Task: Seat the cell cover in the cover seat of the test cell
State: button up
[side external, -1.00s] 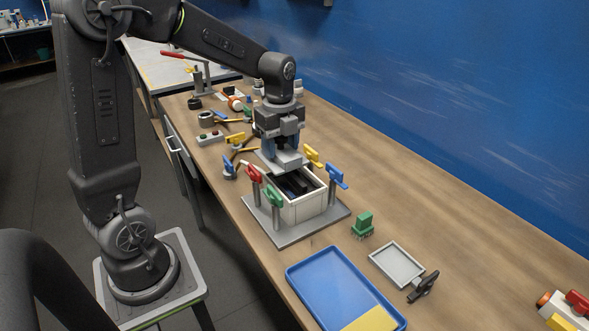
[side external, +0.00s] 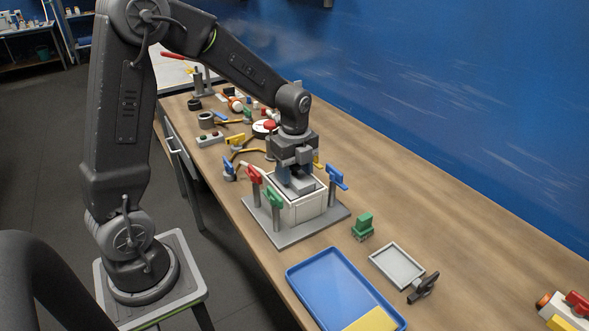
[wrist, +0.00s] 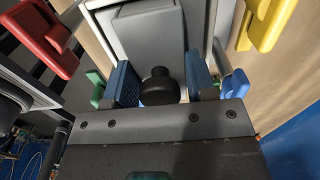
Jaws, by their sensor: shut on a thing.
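My gripper (side external: 297,174) is shut on the black knob (wrist: 160,90) of the grey cell cover (wrist: 150,36), with a blue finger pad on each side of the knob. In the side external view the cover (side external: 306,187) is at the open top of the white test cell (side external: 303,212). The cover hides most of the opening. I cannot tell whether it touches the cover seat or hangs just above it. Pale cell rim shows beside the cover in the wrist view.
Red (side external: 254,176), green (side external: 275,198) and blue (side external: 337,177) toggle clamps stand around the cell on a grey base plate (side external: 338,215); a yellow one is partly hidden behind my gripper. A blue tray (side external: 335,285), green block (side external: 363,225) and grey tray (side external: 397,265) lie nearer the camera.

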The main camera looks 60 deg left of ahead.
jog(key=o, duration=1)
notch_tip(320, 180, up, 12)
jog(key=shift+f, duration=0.25)
jog(key=shift+r, duration=0.25)
jog(key=shift+s+d+r+n+t, duration=0.3)
jog(key=shift+s+d+n+t, duration=1)
jog(key=shift+s+n, duration=1.6)
jog(key=shift+s+d+r+n+t, duration=0.3)
jog(key=shift+s+d+n+t, duration=0.25)
jog(key=shift+s+d+n, duration=1.9)
jog(key=shift+s+d+r+n+t, duration=0.3)
jog(key=shift+s+d+n+t, duration=0.8)
jog(key=shift+s+n, duration=2.25)
